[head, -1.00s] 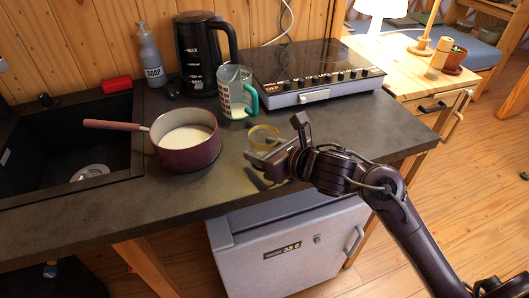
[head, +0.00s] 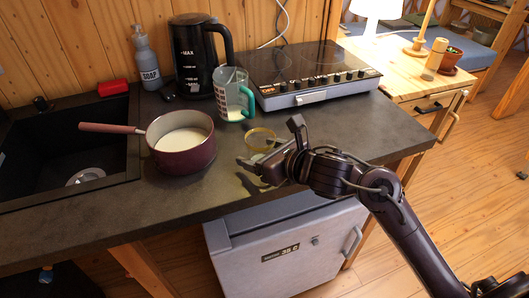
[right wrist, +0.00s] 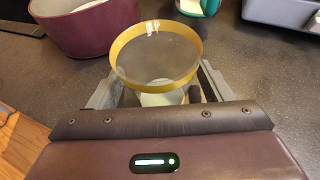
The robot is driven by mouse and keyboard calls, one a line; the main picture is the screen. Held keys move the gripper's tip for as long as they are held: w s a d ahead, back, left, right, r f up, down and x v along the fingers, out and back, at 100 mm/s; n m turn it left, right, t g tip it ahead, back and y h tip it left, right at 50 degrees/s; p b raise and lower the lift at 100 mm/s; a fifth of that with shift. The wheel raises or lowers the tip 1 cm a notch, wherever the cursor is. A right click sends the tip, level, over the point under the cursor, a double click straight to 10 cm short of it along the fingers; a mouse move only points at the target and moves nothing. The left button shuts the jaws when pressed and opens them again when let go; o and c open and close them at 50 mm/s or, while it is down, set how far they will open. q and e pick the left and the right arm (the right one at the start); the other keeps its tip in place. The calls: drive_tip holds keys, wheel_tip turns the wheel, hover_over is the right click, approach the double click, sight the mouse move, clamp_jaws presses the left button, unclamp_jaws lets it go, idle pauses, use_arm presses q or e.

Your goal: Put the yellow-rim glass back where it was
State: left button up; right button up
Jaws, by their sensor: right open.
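The yellow-rim glass (head: 262,137) is a clear glass with a yellow band at its top, upright on the dark counter right of the pot. In the right wrist view its yellow rim (right wrist: 156,52) is large and close, with something pale showing low in it. My right gripper (head: 271,148) is open at the glass, low over the counter. In the right wrist view its fingers (right wrist: 158,88) lie on either side of the glass, and its near edge hides the glass's base. I cannot tell whether a finger touches it. My left gripper is not in view.
A maroon pot (head: 181,158) with pale contents stands left of the glass. A measuring cup (head: 230,95) with a teal handle stands behind it, near the black kettle (head: 196,60). A hob (head: 305,72) is at the back right. The counter's front edge is close.

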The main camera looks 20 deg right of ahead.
drive_tip(key=shift+r, duration=0.15)
drive_tip(key=shift+v, duration=1)
drive_tip(key=v, duration=0.5)
drive_tip(key=shift+s+d+r, duration=0.1)
drive_tip(key=shift+s+r, duration=0.05)
drive_tip(key=shift+s, duration=0.15)
use_arm(q)
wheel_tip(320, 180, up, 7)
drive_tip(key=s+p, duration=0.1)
drive_tip(key=p, duration=0.6)
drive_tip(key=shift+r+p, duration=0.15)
drive_tip(key=shift+p, duration=0.15)
use_arm(e)
drive_tip(key=v, duration=0.4)
drive_tip(key=shift+s+d+r, duration=0.1)
drive_tip(key=shift+s, duration=0.05)
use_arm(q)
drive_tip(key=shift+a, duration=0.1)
